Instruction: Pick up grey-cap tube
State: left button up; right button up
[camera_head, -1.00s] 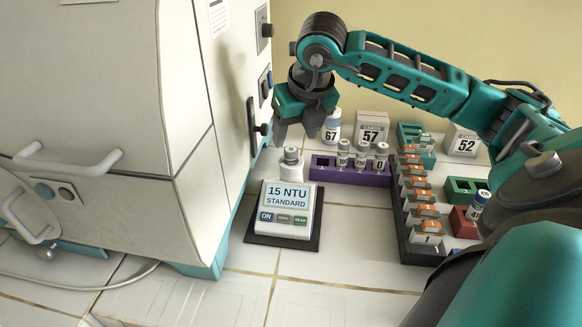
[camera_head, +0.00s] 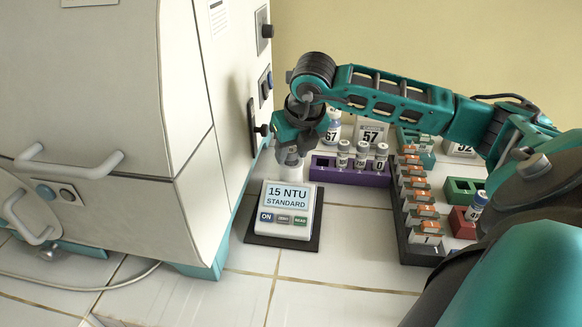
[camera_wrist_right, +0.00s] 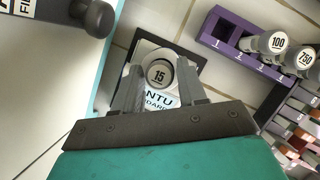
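The grey-cap tube (camera_wrist_right: 160,74), with "15" on its cap, stands upright in the white holder of the turbidity meter (camera_head: 286,210). The meter's screen reads "15 NTU STANDARD". My right gripper (camera_head: 290,158) is right over the meter's holder and hides most of the tube in the head view. In the right wrist view its two fingers (camera_wrist_right: 158,82) are apart, one on each side of the cap, with gaps showing. Whether they touch the tube lower down cannot be told. My left gripper is not in view.
A purple rack (camera_head: 350,172) with several vials stands just right of the meter. A dark rack (camera_head: 405,235) with orange-marked slots lies further right. The white incubator (camera_head: 110,130) stands close on the left, with a protruding knob (camera_head: 263,130). Tiles in front are clear.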

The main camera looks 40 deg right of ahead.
grip_shut()
jog(key=shift+r, duration=0.1)
dwell(0.3)
